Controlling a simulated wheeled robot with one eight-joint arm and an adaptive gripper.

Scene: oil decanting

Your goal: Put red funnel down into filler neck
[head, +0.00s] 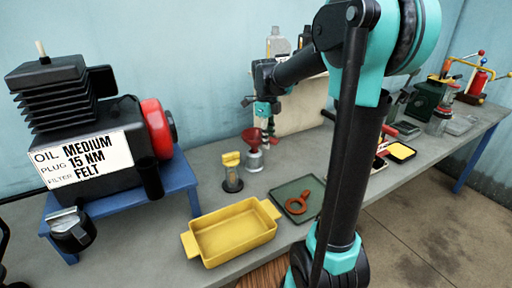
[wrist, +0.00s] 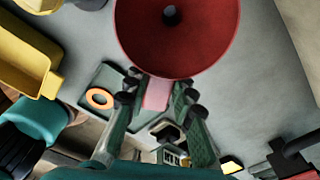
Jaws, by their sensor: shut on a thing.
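The red funnel (head: 252,137) is upright, wide mouth up, over a grey metal can (head: 254,160) on the bench; I cannot tell whether its spout is inside the can. My gripper (head: 270,137) points down just right of the funnel. In the wrist view, my gripper (wrist: 157,100) is shut on the pinkish tab at the rim of the funnel (wrist: 190,45). A black upright tube (head: 151,178), which may be the filler neck, stands at the front right of the black compressor (head: 85,135). Its opening is not clearly visible.
The compressor sits on a blue stand (head: 180,180). A yellow-topped jar (head: 232,175), a yellow tray (head: 235,232) and a green mat (head: 290,190) with an orange ring (head: 297,203) occupy the bench nearby. Bottles (head: 278,43) stand behind.

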